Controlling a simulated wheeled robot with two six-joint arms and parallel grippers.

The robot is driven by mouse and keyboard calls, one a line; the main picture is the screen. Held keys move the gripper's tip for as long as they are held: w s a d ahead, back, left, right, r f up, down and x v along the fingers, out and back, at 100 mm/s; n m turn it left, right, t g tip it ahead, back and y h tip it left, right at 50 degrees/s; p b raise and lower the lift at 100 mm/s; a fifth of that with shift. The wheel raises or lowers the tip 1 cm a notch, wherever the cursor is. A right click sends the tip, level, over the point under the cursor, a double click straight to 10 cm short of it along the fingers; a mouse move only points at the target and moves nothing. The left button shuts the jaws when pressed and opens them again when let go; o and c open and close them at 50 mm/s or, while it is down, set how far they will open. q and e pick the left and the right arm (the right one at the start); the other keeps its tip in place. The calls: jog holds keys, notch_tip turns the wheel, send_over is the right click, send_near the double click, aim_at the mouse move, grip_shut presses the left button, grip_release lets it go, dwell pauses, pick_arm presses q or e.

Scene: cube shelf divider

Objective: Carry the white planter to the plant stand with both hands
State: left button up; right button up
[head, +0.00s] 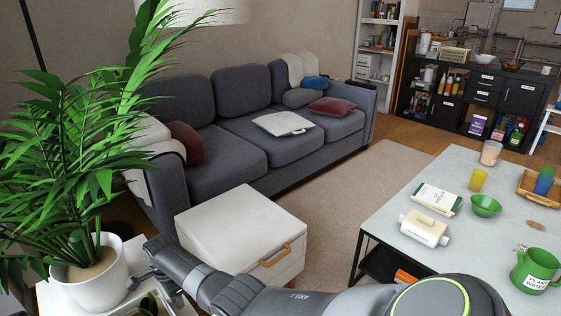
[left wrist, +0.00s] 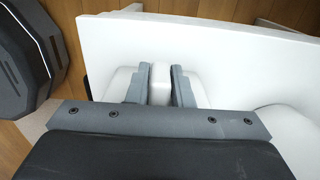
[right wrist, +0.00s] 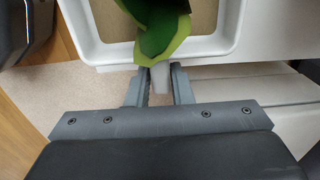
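The white planter (right wrist: 210,52) has a rounded rectangular rim and brown soil. Green leaves (right wrist: 165,25) hang over its near edge in the right wrist view. In the head view only part of it shows at the bottom left, with dark green leaves (head: 150,303). My right gripper (right wrist: 160,85) is closed around a white tab at the planter's edge; it also shows in the head view (head: 143,282). My left gripper (left wrist: 160,85) is closed around a similar white tab against a white surface. It is hidden in the head view. I cannot make out the plant stand for certain.
A palm in a round white pot (head: 100,281) stands close beside my right gripper. A white drawer cabinet (head: 235,222) is just beyond it. A grey sofa (head: 225,125) is behind, and a coffee table (head: 400,196) with several items is at the right. The rug between is clear.

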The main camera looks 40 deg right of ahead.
pick_arm(q)
jog(key=shift+r, duration=3.05)
pick_arm(e)
jog(key=shift+a, duration=0.2)
jog(key=shift+r, duration=3.75)
pick_arm(q)
notch_tip(320, 180, up, 12)
pick_arm(e)
notch_tip(320, 180, up, 8)
jog(key=shift+f, duration=0.25)
